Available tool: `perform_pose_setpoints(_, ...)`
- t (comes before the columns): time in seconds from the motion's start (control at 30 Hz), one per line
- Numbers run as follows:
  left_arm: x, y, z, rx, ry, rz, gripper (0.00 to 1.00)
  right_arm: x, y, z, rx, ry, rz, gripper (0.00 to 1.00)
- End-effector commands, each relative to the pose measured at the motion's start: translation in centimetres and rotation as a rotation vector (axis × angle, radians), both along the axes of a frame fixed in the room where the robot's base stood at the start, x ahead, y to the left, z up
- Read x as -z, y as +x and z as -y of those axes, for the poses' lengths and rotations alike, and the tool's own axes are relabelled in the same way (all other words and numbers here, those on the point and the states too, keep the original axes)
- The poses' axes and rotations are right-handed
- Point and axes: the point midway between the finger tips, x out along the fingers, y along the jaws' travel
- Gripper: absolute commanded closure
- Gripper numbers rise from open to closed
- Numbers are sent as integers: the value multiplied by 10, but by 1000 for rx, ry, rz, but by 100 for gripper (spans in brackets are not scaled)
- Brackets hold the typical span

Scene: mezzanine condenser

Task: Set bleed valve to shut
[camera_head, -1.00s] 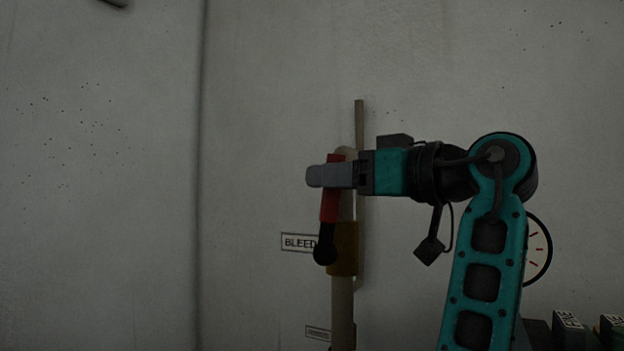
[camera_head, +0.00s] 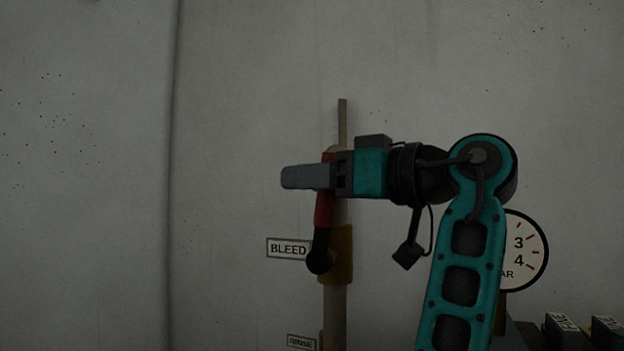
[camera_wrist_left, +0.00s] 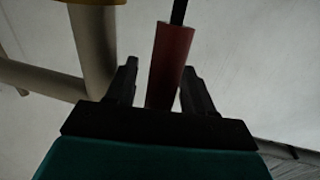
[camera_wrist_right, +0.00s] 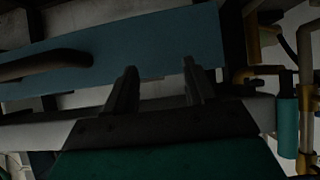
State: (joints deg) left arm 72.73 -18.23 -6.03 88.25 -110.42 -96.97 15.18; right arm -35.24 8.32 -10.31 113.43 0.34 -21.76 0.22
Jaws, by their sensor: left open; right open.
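The bleed valve's red handle (camera_head: 324,208) points up from its dark pivot (camera_head: 318,254), leaning slightly right, in front of a brass valve body (camera_head: 342,254) on a vertical pipe. A BLEED label (camera_head: 288,249) is to its left. My left gripper (camera_head: 288,177) reaches across the handle's upper part from the right and hides some of it. In the left wrist view, the red handle (camera_wrist_left: 171,60) stands between the open fingers (camera_wrist_left: 158,88), with small gaps visible. My right gripper (camera_wrist_right: 160,85) is open and empty, away from the valve.
A round gauge (camera_head: 524,245) sits right of the valve, partly behind my left arm. A second label (camera_head: 301,342) is below. Dark blocks with labels (camera_head: 562,330) are at lower right. The wall left of the valve is clear. Blue panel (camera_wrist_right: 130,50) and pipes surround my right gripper.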

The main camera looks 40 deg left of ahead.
Motion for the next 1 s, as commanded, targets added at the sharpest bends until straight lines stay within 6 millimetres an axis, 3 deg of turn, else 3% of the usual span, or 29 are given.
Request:
perform_pose_setpoints(0.2, 0, 0, 0, 0, 0, 0, 49, 0, 0, 0, 0, 0, 1, 45)
perform_pose_setpoints(0.73, 0, 0, 0, 0, 0, 0, 100, 0, 0, 1, 1, 0, 1, 45)
perform_pose_setpoints(1.0, 0, 0, 0, 0, 0, 0, 100, 0, 0, 1, 1, 0, 1, 45)
